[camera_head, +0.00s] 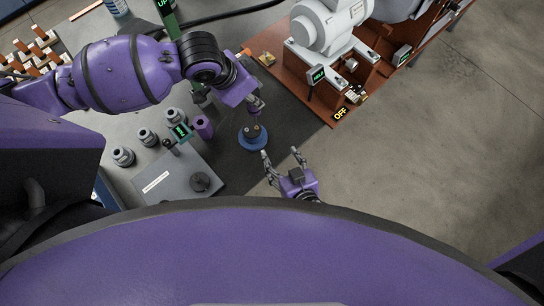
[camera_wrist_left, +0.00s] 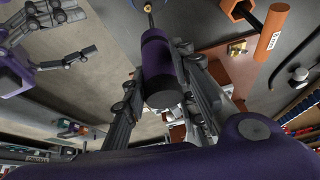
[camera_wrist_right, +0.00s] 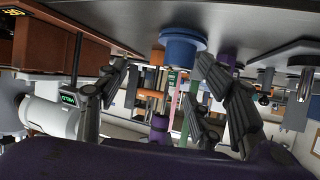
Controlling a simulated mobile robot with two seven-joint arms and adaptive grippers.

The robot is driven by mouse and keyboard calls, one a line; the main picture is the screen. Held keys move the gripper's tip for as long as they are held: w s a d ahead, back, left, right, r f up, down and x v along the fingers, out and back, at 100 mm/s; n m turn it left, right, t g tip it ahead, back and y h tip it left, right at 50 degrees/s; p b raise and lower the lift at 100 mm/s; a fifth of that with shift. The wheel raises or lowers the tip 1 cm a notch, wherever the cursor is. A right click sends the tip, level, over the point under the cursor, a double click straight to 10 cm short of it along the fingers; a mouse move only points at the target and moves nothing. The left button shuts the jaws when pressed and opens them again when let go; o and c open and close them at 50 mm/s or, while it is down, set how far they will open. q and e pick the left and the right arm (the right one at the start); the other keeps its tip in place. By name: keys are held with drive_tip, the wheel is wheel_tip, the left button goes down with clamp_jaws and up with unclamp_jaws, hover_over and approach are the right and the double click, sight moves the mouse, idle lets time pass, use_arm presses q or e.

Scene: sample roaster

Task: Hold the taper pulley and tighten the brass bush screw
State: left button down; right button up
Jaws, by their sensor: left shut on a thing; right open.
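My left gripper (camera_head: 255,106) is just above and behind the pulley. It is shut on a purple-handled screwdriver (camera_wrist_left: 157,62), whose thin shaft points toward the blue base at the top of the left wrist view. My right gripper (camera_head: 281,152) is open and empty, just right of the pulley and apart from it.
A purple cylinder (camera_head: 203,126) stands left of the pulley, near several grey knobbed parts and a grey plate (camera_head: 155,184). A brown bench (camera_head: 290,95) carries a white motor (camera_head: 325,28) behind. Bare floor lies to the right.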

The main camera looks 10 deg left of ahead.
drive_tip(key=o, duration=0.4)
drive_tip(key=a, duration=0.1)
drive_tip(key=s+a+y, duration=0.1)
drive_tip(key=shift+s+a+f+n, duration=0.1)
drive_tip(key=shift+s+a+n, duration=0.1)
drive_tip(key=shift+a+n, duration=0.15)
drive_tip(key=shift+w+a+t, duration=0.1)
drive_tip(key=shift+w+t, duration=0.15)
drive_tip(key=shift+t, duration=0.05)
drive_tip(key=x, duration=1.1)
drive_tip(key=shift+w+a, duration=0.15)
drive_tip(key=c, duration=1.9)
drive_tip(key=o, duration=1.7)
